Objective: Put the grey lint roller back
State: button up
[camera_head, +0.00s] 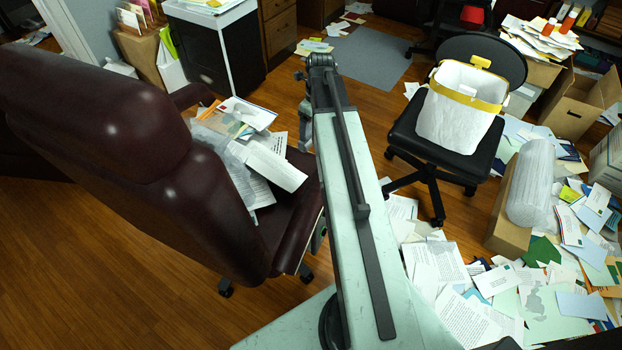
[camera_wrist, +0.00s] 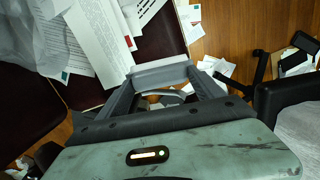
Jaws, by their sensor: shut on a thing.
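In the wrist view, my gripper (camera_wrist: 161,82) has its two grey fingers to either side of a pale, bar-like piece with a grey curved part behind it. This appears to be the grey lint roller (camera_wrist: 160,71), held crosswise between the fingertips. Only part of it shows, and its handle is hard to make out. Behind it are the dark red chair seat and the wooden floor.
A dark red leather chair (camera_head: 95,120) heaped with papers (camera_head: 275,165) stands left of my arm. A black office chair (camera_head: 440,145) with a white, yellow-rimmed bin (camera_head: 455,115) stands right. Papers (camera_head: 440,270) cover the right floor. Open floor (camera_head: 90,270) shows lower left.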

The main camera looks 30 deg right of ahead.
notch_tip(320, 180, down, 14)
jog(key=b, duration=1.2)
jog(key=shift+r, duration=0.15)
jog(key=shift+r+p, duration=0.2)
jog(key=shift+p, duration=0.1)
jog(key=shift+f, duration=0.15)
jog(key=o, duration=1.9)
jog(key=r+p, duration=0.4)
jog(key=s+r+p, duration=0.1)
jog(key=r+p, duration=0.7)
jog(key=shift+s+d+r, duration=0.15)
jog(key=shift+s+d, duration=0.05)
jog(key=shift+d, duration=0.1)
